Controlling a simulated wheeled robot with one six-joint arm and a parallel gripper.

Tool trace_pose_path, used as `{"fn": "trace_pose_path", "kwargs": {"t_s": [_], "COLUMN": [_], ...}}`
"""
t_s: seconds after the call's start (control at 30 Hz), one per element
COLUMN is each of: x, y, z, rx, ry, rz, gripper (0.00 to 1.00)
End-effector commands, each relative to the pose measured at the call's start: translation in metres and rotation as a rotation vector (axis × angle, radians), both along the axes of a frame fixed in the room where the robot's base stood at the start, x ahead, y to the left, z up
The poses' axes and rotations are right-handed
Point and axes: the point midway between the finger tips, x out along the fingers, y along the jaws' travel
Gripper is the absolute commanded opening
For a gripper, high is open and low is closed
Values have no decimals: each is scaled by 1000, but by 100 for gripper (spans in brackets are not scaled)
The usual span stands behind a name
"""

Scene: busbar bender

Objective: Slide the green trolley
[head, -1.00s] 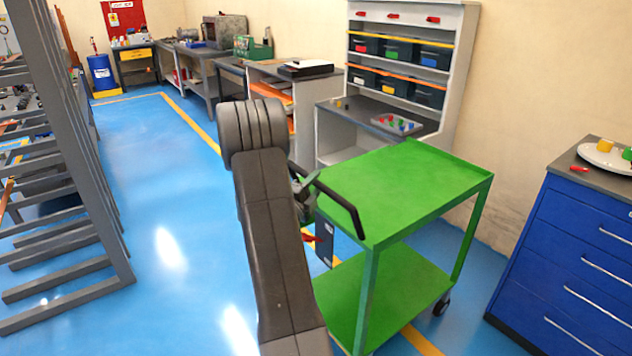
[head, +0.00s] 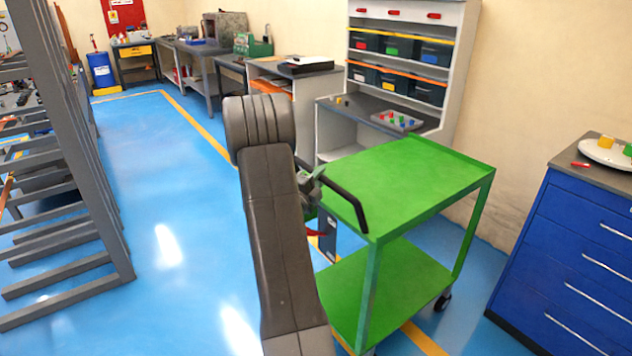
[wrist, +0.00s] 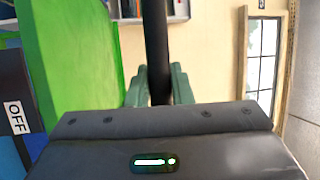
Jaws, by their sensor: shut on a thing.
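The green trolley (head: 405,172) stands on the blue floor at the centre right, with a flat top, a lower shelf (head: 385,285) and castors. Its black handle (head: 346,200) sticks out from the near left end of the top. My gripper (head: 312,187) is at this handle, partly hidden behind my arm. In the wrist view the fingers of my gripper (wrist: 160,88) are closed around the black handle bar (wrist: 155,45), which runs upright there. The green top (wrist: 75,60) fills the left of the wrist view.
A blue drawer cabinet (head: 570,250) stands to the right, with floor between it and the trolley. A grey shelf unit (head: 455,80) and workbench are behind the trolley. A grey metal rack (head: 85,180) stands at the left. Open blue floor (head: 170,200) lies between.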

Motion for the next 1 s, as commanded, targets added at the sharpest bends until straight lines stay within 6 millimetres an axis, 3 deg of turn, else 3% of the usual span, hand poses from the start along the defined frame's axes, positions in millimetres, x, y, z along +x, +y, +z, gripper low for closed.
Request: {"fn": "trace_pose_path", "kwargs": {"t_s": [0.2,0.5,0.53,0.63,1.0], "x": [13,14,14,14,10], "y": [-19,-20,-20,-20,-16], "z": [-1,1,1,1,-1], "rx": [-1,-1,-1,-1,-1], "ry": [-6,-2,-2,-2,-2], "rz": [-1,-1,-1,0,1], "gripper": [0,0,24,41,41]}}
